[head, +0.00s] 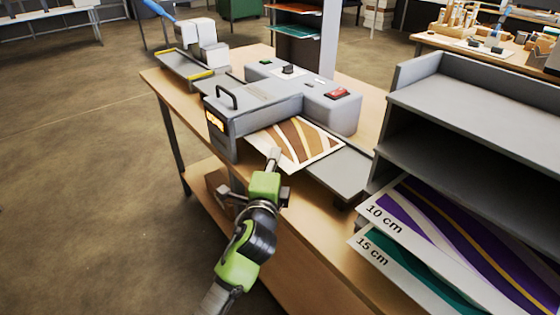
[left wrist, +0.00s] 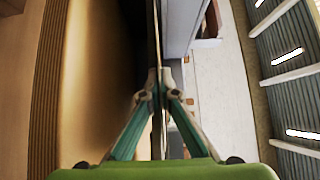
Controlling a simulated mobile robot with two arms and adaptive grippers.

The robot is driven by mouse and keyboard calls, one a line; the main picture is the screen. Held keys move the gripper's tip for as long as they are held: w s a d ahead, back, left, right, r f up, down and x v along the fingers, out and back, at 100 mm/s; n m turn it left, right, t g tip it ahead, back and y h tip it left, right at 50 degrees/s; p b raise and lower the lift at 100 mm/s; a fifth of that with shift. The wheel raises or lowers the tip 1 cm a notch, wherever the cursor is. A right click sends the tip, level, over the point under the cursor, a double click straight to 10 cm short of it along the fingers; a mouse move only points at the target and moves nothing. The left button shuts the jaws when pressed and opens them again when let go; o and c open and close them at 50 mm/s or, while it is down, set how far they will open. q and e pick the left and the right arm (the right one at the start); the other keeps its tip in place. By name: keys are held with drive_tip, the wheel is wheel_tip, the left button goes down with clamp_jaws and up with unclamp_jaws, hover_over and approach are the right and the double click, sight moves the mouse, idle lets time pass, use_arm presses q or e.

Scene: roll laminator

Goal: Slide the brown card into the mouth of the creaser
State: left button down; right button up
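The brown card (head: 312,146), with brown and tan wavy stripes and a white border, lies at the right side of the grey creaser (head: 250,108). Its far left edge meets the machine's body; the mouth itself is hidden, so I cannot tell how far in it reaches. My left gripper (head: 274,156) is at the card's near edge. In the left wrist view, my left gripper's fingertips (left wrist: 160,76) are together on the card, which shows edge-on as a thin line (left wrist: 157,42). My right gripper is in neither view.
A grey feed plate (head: 345,172) extends from the creaser to the right. A grey shelf unit (head: 470,100) stands at the right, with a purple sheet marked 10 cm (head: 430,225) and a green one marked 15 cm (head: 400,262). The wooden table edge runs beneath my left arm.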

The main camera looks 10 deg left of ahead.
sight(265, 149)
use_arm(q)
drive_tip(key=shift+w+a, duration=0.65)
drive_tip(key=shift+a, duration=0.2)
drive_tip(key=shift+w+a, duration=0.65)
drive_tip(key=shift+a, duration=0.15)
drive_tip(key=shift+f, duration=0.2)
drive_tip(key=c, duration=2.2)
unclamp_jaws()
